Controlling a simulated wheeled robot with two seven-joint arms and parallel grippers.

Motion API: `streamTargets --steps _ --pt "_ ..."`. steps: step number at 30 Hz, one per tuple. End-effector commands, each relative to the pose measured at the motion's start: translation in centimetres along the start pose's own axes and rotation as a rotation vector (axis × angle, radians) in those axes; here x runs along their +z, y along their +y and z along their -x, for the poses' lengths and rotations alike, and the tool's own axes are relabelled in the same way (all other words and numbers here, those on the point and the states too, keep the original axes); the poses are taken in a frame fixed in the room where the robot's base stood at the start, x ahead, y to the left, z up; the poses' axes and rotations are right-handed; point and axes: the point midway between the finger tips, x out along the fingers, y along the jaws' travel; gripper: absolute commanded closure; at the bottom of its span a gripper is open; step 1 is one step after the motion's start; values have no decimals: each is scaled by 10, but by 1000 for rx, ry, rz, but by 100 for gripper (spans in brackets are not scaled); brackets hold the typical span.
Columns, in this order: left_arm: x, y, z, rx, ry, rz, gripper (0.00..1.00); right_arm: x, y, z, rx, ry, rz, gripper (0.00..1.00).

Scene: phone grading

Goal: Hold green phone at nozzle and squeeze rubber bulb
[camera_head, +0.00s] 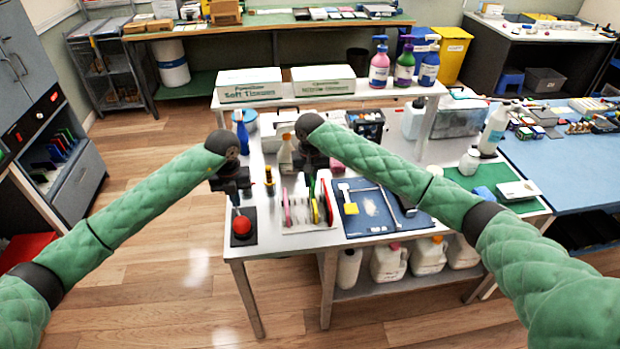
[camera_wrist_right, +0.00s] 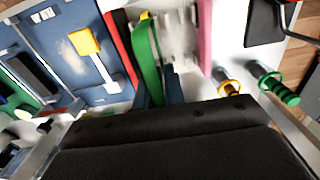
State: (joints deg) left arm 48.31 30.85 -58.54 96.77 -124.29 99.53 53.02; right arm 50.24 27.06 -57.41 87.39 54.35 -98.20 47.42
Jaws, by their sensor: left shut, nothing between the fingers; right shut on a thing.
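The red rubber bulb (camera_head: 241,226) sits on a black base at the front left of the white table. My left gripper (camera_head: 238,203) is shut and empty, pointing down just above the bulb. My right gripper (camera_head: 314,178) points down over the rack of phones. In the right wrist view, the green phone (camera_wrist_right: 147,58) stands on edge between its fingers, which are shut on it. A red phone (camera_wrist_right: 118,35) and a pink phone (camera_wrist_right: 205,35) stand on either side. I cannot tell whether the green phone still touches the rack. I cannot make out the nozzle.
A blue mat (camera_head: 372,208) with a yellow-headed tool (camera_head: 350,208) lies right of the rack. A raised shelf with boxes crosses the back.

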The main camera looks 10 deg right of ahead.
Motion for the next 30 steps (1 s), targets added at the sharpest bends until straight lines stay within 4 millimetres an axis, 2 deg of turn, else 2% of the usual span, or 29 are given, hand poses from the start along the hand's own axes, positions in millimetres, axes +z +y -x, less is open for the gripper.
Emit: streamTargets --steps 14,17,30 --pt "1 0 10 0 -1 0 100 0 0 0 0 0 0 100" --pt "1 0 22 -2 -2 0 100 0 0 0 0 0 0 100" --pt "1 0 100 0 -2 0 100 0 0 0 0 0 0 100"
